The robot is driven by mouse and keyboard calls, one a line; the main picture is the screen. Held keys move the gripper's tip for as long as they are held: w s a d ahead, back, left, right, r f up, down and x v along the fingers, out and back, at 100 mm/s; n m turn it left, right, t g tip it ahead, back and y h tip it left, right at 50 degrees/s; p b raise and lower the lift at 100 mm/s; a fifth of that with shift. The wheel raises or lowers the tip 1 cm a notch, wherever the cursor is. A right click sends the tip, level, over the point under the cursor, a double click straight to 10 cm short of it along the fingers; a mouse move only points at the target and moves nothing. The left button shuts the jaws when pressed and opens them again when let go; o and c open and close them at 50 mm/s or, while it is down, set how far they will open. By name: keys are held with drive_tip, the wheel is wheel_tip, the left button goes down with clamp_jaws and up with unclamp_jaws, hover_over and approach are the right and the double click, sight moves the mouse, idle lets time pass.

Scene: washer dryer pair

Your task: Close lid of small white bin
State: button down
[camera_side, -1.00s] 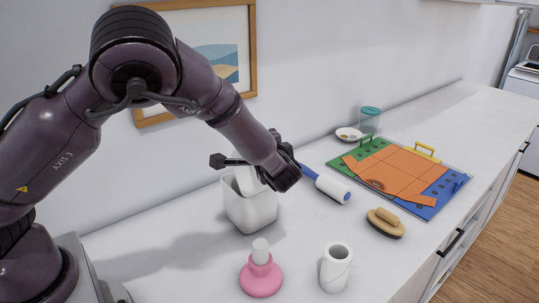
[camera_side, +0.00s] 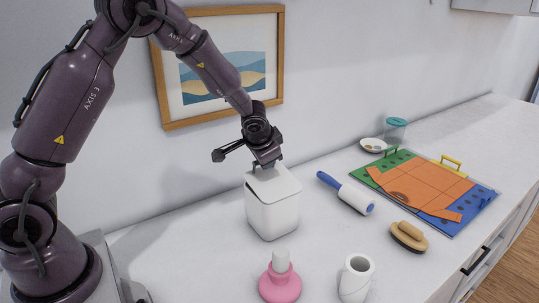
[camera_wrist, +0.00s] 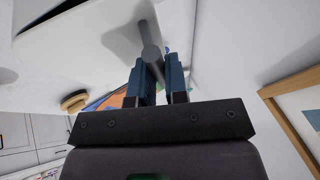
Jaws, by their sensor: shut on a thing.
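The small white bin (camera_side: 272,218) stands upright on the counter in the side view. Its white lid (camera_side: 276,186) lies over the opening, near level. My gripper (camera_side: 267,164) is at the lid's back edge, by the wall side. In the wrist view, the fingers of my gripper (camera_wrist: 157,72) are close together around a grey rod-like part (camera_wrist: 149,42) against the white surface, seemingly part of the lid. The bin's inside is hidden.
A pink bottle (camera_side: 280,286) and a white cup (camera_side: 356,278) stand in front. A blue-handled lint roller (camera_side: 355,199), a brush (camera_side: 409,236) and a coloured board (camera_side: 470,207) lie to the right. A framed picture (camera_side: 227,70) hangs behind.

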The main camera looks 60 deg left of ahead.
drive_tip(key=shift+a+f+h, duration=0.35)
drive_tip(key=shift+f+h, duration=0.05)
drive_tip(key=shift+h, duration=0.1)
drive_tip(key=shift+a+f, duration=0.2)
drive_tip(key=shift+f, duration=0.55)
drive_tip(key=c, duration=1.1)
unclamp_jaws()
drive_tip(key=v, duration=1.3)
drive_tip(key=shift+a, duration=0.1)
